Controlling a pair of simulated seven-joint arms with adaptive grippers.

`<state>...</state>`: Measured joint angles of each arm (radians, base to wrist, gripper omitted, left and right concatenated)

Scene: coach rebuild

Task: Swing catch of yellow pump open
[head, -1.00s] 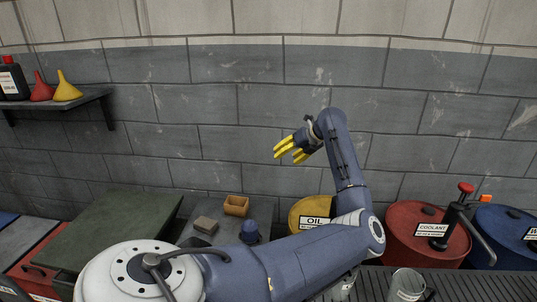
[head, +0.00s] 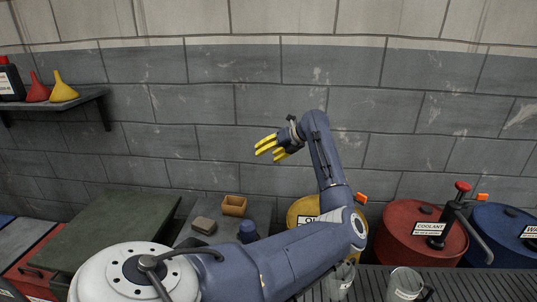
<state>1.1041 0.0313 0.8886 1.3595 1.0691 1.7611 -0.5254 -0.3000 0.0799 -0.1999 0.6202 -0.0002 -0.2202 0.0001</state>
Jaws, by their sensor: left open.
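The yellow drum (head: 299,209) with the oil label stands behind my left arm, which covers most of it. No yellow pump body can be made out; it may be hidden behind my arm. A small orange piece (head: 361,198) shows just right of my arm, above the drum's level, and looks like the orange piece on the red pump. My left gripper (head: 267,148) has yellow fingers, is open and empty, and is raised in front of the wall, up and left of the drum. My right gripper is out of view.
A red coolant drum (head: 398,228) with a red-knobbed pump (head: 457,212) and a blue drum (head: 506,225) stand to the right. Metal cans (head: 405,284) stand in front. A wooden box (head: 234,205) and blue item (head: 248,231) sit left. A shelf (head: 80,99) holds funnels.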

